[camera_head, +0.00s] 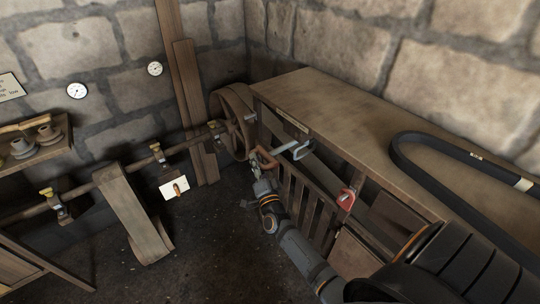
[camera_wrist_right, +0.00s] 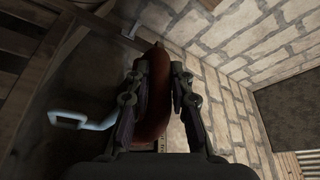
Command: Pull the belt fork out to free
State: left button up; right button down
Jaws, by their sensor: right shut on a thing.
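The belt fork shows as a pale blue-grey metal bar (camera_head: 288,151) with a bent end, at the near edge of the wooden bench by the large pulley. A reddish-brown handle (camera_head: 265,153) is at its left end. My right gripper (camera_head: 258,165) is at this handle. In the right wrist view the handle (camera_wrist_right: 154,95) stands between the two fingers, and my right gripper (camera_wrist_right: 158,90) is shut on it. The pale bar (camera_wrist_right: 85,121) reaches out to the left there. How the handle joins the bar is partly hidden. My left gripper is not in view.
The large pulley (camera_head: 236,117) stands on a shaft (camera_head: 105,174) left of the wooden bench (camera_head: 330,112). A wide belt (camera_head: 130,215) hangs from the shaft. A red part (camera_head: 346,199) sits on the bench front. A black belt loop (camera_head: 440,151) lies on top. Open floor is at lower left.

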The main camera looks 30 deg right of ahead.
jog(key=shift+s+a+f, duration=0.15)
jog(key=shift+a+f, duration=0.05)
jog(key=shift+a, duration=0.8)
jog(key=c, duration=1.6)
grip_release()
jog(key=o, duration=0.4)
jog(key=shift+a+r, duration=0.15)
jog(key=shift+a, duration=0.15)
jog(key=shift+d, duration=0.1)
